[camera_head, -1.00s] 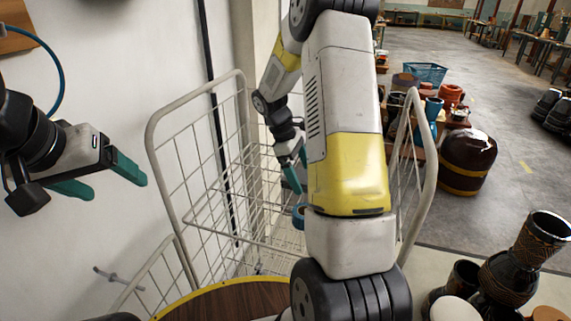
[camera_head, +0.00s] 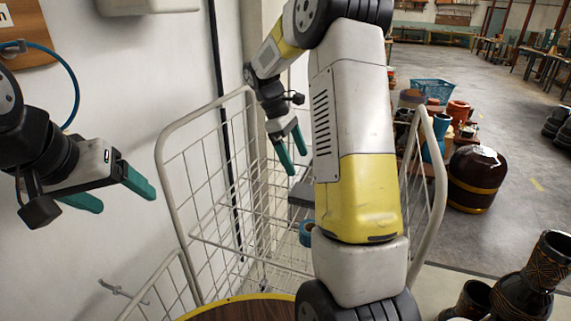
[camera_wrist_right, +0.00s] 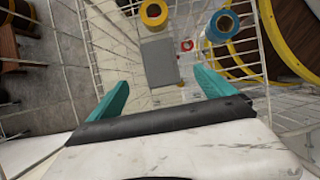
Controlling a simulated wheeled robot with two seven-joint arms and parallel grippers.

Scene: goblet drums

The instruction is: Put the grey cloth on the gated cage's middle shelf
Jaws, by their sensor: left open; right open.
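The gated cage (camera_head: 441,190) is a white wire frame with a shelf of wire mesh, partly hidden behind my right arm. The grey cloth (camera_wrist_right: 160,62) shows in the right wrist view as a flat grey rectangle on a wire shelf inside the cage. In the head view, part of the cloth (camera_head: 299,204) shows left of my arm. My right gripper (camera_head: 297,163) is open and empty above the cloth, apart from it; its fingertips frame the cloth in the wrist view. My left gripper (camera_head: 120,195) is open and empty at the far left, by the wall.
A blue roll (camera_wrist_right: 222,25) and a yellow roll (camera_wrist_right: 153,14) are near the cloth. A brown barrel-shaped drum (camera_head: 476,179) and several pots stand on the floor beyond the cage. Dark goblet drums (camera_head: 525,285) stand at lower right. The white wall is close on the left.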

